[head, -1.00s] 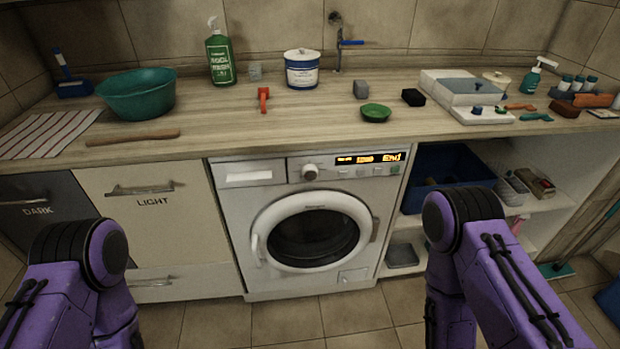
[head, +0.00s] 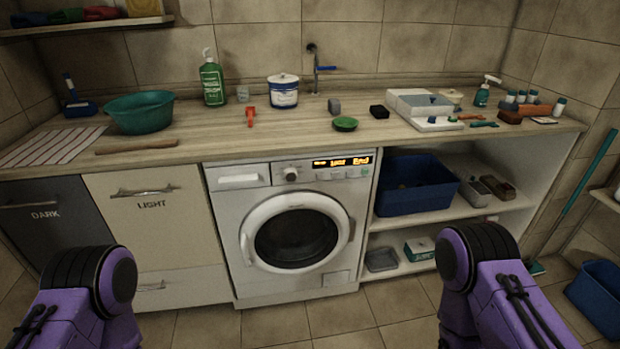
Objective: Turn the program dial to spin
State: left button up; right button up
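The white washing machine (head: 230,205) stands under the counter with its round door (head: 297,235) shut. Its program dial (head: 290,174) is a small round knob on the panel, left of the lit orange display (head: 342,161). The display's right end seems to read "End"; the dial's own setting is too small to read. The detergent drawer (head: 238,178) is at the panel's left and looks shut. Purple links of my two arms show at the lower left and lower right. Neither gripper is in view, and nothing touches the dial.
Open shelves with a blue bin (head: 416,190) are at right. A blue bucket (head: 598,295) stands on the floor.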

aim_at(291, 174)
jog(key=z, duration=0.4)
jog(key=i, duration=1)
jog(key=u, duration=0.05)
